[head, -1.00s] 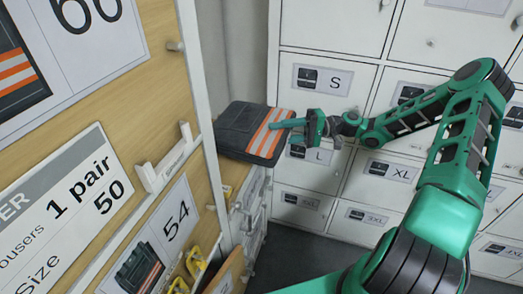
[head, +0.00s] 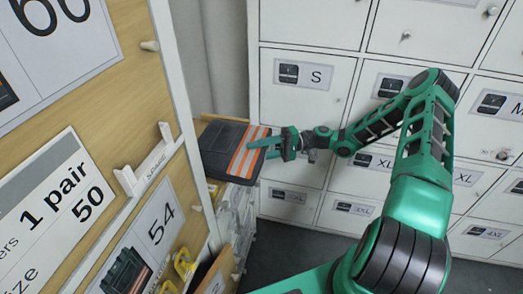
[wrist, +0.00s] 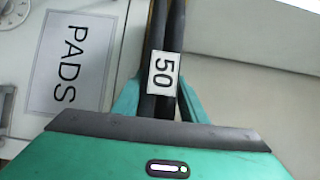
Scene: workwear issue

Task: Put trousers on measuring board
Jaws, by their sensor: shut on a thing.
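The trousers (head: 222,147) are a folded dark grey bundle with orange and pale stripes. In the head view they are left of centre, held out roughly flat. My gripper (head: 268,147) is shut on their striped right edge. In the wrist view my gripper (wrist: 160,105) has its green fingers on both sides of the dark folded edge, which bears a white "50" tag (wrist: 164,73). I cannot make out a measuring board for certain in either view.
A wooden panel (head: 118,80) with size signs and pegs stands close on the left. White lockers (head: 300,110) with size labels fill the back and right. The wrist view shows a "PADS" sign (wrist: 72,60). Grey floor shows at the bottom.

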